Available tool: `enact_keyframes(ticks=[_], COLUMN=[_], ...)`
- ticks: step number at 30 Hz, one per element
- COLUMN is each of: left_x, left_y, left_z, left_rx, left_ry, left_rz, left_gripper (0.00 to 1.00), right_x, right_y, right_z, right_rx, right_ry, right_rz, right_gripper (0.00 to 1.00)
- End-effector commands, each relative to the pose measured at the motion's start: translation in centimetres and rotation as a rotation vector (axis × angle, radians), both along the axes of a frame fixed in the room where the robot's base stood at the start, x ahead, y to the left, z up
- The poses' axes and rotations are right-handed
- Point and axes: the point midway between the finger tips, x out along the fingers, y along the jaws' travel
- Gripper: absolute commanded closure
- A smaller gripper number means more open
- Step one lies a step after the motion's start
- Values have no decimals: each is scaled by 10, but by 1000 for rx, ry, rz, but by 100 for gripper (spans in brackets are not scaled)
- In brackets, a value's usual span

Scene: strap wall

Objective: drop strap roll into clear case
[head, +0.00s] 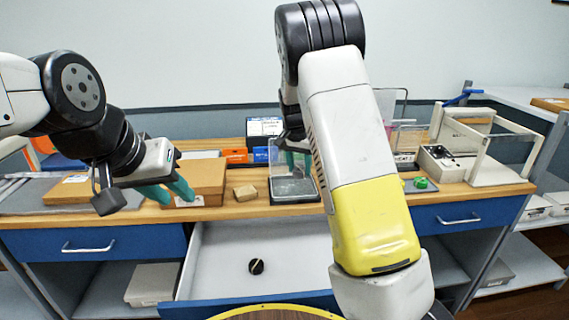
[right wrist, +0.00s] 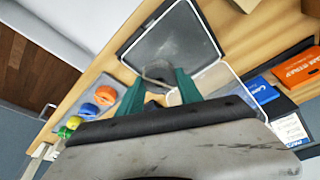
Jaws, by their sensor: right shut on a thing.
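My right gripper (right wrist: 160,88) is shut on a small dark grey roll (right wrist: 157,72), which shows between its teal fingertips in the right wrist view. The clear case (right wrist: 172,40) has a grey bottom and lies beneath the fingers in that view, with the roll seen over its inside. I cannot tell how high the roll is above the case bottom. My left gripper (head: 172,192) is open and empty in front of a cardboard box (head: 205,178).
A drawer (head: 225,245) is pulled open below the bench, with a black round thing (head: 256,266) in it. A small tan block (head: 244,192) sits left of the case. Orange (right wrist: 105,95), blue and green rolls lie beside the case. A white frame (head: 485,150) stands at right.

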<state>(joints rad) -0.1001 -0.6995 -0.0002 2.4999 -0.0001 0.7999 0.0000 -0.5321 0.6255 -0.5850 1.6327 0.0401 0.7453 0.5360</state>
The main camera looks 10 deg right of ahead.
Motion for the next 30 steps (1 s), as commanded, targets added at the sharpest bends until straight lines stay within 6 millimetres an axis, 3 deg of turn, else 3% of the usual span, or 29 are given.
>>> enact_keyframes(ticks=[5, 21, 30], left_x=[0, 0, 0], left_y=[0, 0, 0], left_z=[0, 0, 0], left_rx=[0, 0, 0], left_ry=[0, 0, 0], left_rz=[0, 0, 0], left_gripper=[68, 68, 68], right_x=[5, 5, 5], right_y=[3, 3, 3], right_z=[3, -49, -53], right_rx=[-1, 0, -1], right_ry=[-2, -2, -3], right_rz=[-23, -23, -23], right_gripper=[97, 97, 97])
